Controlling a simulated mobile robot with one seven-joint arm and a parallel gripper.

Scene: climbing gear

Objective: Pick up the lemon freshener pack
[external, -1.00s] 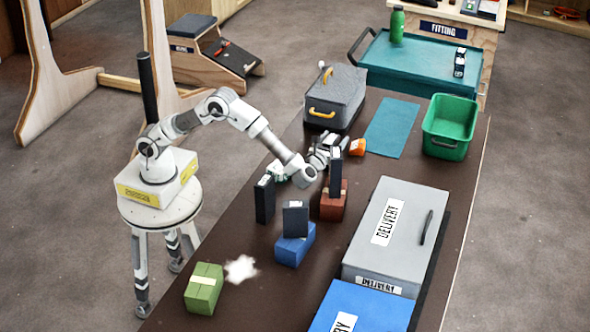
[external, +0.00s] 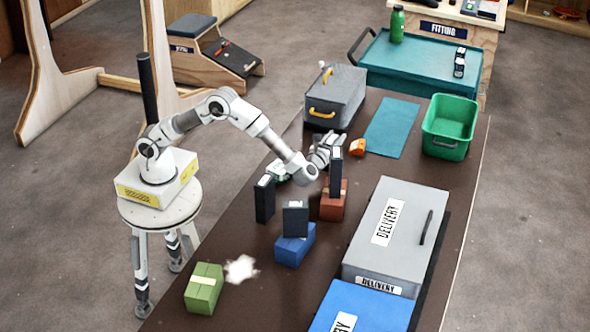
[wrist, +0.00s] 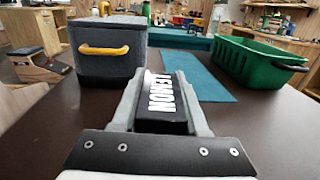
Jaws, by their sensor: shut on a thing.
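The lemon freshener pack (wrist: 160,103) is dark, with white LEMON lettering along its upper side. In the wrist view it sits between the two grey fingers of my gripper (wrist: 162,88), which are shut on it. In the external view my gripper (external: 328,150) is low over the table, just behind a dark upright pack (external: 336,178) by a red-brown block. I cannot tell from that view whether this is the held pack. The pack's lower side is hidden.
A grey box with a yellow handle (external: 335,92) stands beyond my gripper. A small orange thing (external: 358,147), a teal mat (external: 395,125) and a green bin (external: 450,148) are to the right. Other dark packs (external: 265,200) and a blue block (external: 294,248) stand nearer.

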